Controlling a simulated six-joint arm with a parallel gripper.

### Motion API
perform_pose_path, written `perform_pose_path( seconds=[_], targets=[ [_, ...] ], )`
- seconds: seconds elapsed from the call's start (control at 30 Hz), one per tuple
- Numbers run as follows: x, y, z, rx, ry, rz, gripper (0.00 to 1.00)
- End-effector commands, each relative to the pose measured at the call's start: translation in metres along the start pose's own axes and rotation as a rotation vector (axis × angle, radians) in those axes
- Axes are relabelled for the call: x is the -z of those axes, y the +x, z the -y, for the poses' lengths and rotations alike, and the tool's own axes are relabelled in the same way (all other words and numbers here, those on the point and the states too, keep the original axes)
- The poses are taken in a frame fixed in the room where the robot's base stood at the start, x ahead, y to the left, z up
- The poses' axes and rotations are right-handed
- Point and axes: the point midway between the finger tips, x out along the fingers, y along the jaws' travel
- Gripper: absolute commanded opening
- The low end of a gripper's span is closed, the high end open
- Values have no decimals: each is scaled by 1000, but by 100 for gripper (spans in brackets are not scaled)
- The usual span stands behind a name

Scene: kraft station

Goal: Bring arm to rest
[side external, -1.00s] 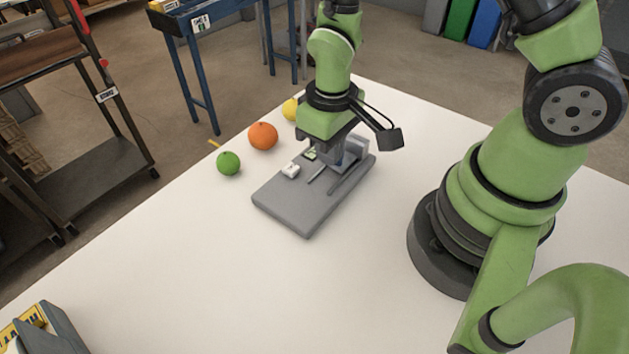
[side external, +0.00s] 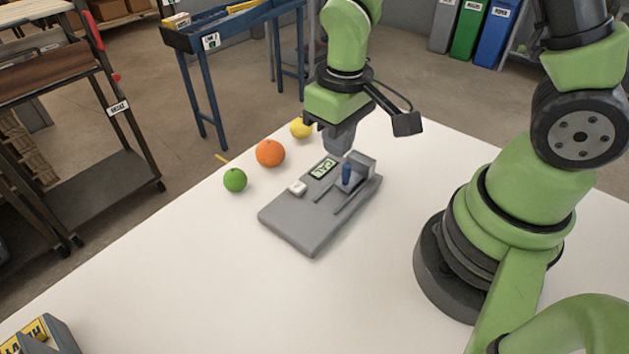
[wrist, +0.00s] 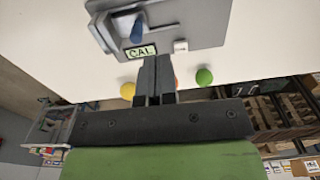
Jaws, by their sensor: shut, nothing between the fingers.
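My gripper (side external: 338,146) hangs above the back end of a grey device on the white table, apart from it. In the wrist view my gripper (wrist: 156,66) has its two fingers together with nothing between them. The grey device (side external: 297,222) lies flat and has a blue peg or knob (side external: 346,173) upright near a raised block, a white button (side external: 297,188) and a small display (side external: 323,168). In the wrist view the display (wrist: 140,51) reads CAL, and the blue part (wrist: 124,25) shows beyond it.
A green fruit (side external: 235,180), an orange (side external: 270,153) and a yellow fruit (side external: 301,128) sit left of the device. A box with a yellow label (side external: 38,335) is at the lower left corner. The white table (side external: 190,270) is clear in front.

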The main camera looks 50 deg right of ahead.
Motion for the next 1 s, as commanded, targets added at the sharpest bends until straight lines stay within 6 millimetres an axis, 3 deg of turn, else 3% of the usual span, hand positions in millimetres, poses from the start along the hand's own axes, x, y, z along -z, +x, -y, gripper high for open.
perform_pose_path(
  seconds=[0.23, 0.5, 0.7, 1.0],
  targets=[
    [-7, -83, -5, 67, 128, -194, 0],
    [-49, -158, -7, 182, 259, -413, 0],
    [-79, -183, -5, 254, 309, -523, 0],
    [-89, -189, -4, 279, 323, -558, 0]
  ],
)
